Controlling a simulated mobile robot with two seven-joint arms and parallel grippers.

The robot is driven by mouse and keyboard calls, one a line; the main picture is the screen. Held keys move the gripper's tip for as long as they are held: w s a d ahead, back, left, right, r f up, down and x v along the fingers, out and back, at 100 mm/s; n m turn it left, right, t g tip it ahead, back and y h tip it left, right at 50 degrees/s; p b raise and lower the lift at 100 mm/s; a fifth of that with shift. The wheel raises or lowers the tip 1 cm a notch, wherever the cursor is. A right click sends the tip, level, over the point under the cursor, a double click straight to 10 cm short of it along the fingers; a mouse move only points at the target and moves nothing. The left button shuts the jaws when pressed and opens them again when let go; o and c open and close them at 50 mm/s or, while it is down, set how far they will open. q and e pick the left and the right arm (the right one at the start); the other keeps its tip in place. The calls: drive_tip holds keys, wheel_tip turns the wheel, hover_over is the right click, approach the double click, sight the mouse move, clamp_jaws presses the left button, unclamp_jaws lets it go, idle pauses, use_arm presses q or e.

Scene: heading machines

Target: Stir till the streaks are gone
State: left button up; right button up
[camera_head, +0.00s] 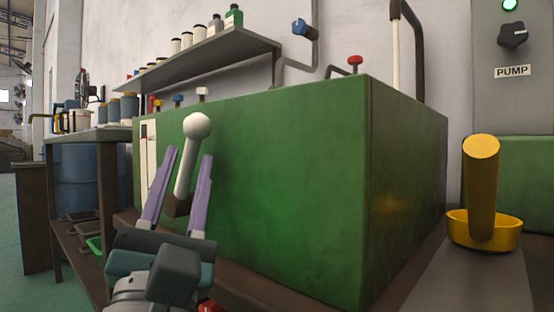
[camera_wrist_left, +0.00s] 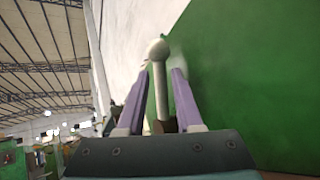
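A pale lever with a round white knob (camera_head: 197,126) stands in front of the big green tank (camera_head: 290,180) and leans slightly right. It has a dark brown block at its foot. My left gripper (camera_head: 190,154) has its two purple fingers apart, one on each side of the lever shaft. In the left wrist view the lever (camera_wrist_left: 160,90) stands between the fingers, with a narrow gap on each side, and its knob rises above the fingertips. The tank's inside is hidden, and no streaks can be made out. My right gripper is not in view.
A yellow tilted tube (camera_head: 481,180) stands over a yellow bowl (camera_head: 460,225) at right. A dark PUMP knob (camera_head: 513,37) is above. A shelf (camera_head: 215,55) holds several bottles. A blue drum (camera_head: 82,180) stands under the left bench. Open floor (camera_head: 30,288) lies at far left.

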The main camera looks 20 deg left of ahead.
use_arm(q)
drive_tip(key=v, duration=0.8)
idle(0.8)
